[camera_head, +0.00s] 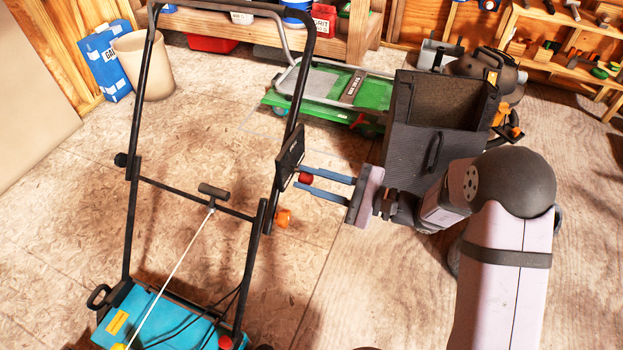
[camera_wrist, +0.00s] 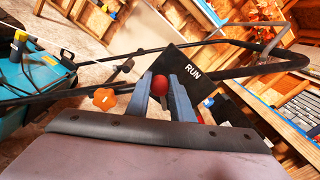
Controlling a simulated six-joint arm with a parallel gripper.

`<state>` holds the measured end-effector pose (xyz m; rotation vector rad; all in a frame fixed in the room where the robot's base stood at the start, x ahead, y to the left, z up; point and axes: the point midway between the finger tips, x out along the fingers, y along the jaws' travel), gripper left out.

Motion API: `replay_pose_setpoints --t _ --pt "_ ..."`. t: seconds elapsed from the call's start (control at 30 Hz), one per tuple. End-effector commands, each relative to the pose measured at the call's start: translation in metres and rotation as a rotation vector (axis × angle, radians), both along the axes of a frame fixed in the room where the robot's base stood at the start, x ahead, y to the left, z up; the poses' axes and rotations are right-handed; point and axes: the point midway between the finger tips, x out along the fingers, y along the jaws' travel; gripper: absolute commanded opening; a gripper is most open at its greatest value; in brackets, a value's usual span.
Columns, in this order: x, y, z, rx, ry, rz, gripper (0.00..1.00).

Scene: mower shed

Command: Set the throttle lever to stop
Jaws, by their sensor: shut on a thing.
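The throttle lever shows as a red knob (camera_head: 305,178) at a black plate (camera_head: 290,156) on the right bar of the mower handle (camera_head: 137,115). In the wrist view the red knob (camera_wrist: 160,83) sits between the fingertips, in front of the black plate (camera_wrist: 185,68), which bears the white word RUN. My gripper (camera_head: 302,181) reaches in from the right, with its blue fingers around the knob; it also shows in the wrist view (camera_wrist: 160,85). It is shut on the knob. The lever's stem and any stop mark are hidden.
An orange knob (camera_head: 284,218) is on the handle bar just below my gripper. The teal mower body (camera_head: 150,315) is at the lower left.

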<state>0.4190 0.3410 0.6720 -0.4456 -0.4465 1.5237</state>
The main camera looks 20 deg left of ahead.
Motion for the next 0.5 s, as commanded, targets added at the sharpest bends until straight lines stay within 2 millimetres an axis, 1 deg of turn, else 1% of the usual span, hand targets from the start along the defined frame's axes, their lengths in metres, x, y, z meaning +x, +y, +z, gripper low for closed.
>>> replay_pose_setpoints --t 0.37,0.4,0.47,0.5 --pt "-0.0007 -0.0004 -0.0014 -0.003 -0.005 0.001 0.00" --pt "-0.0008 -0.0004 -0.0016 -0.003 -0.004 0.001 0.25" --pt "-0.0008 -0.0003 -0.0016 -0.003 -0.004 0.001 0.40" --pt "-0.0007 -0.0003 -0.0014 -0.003 -0.004 0.001 0.40"
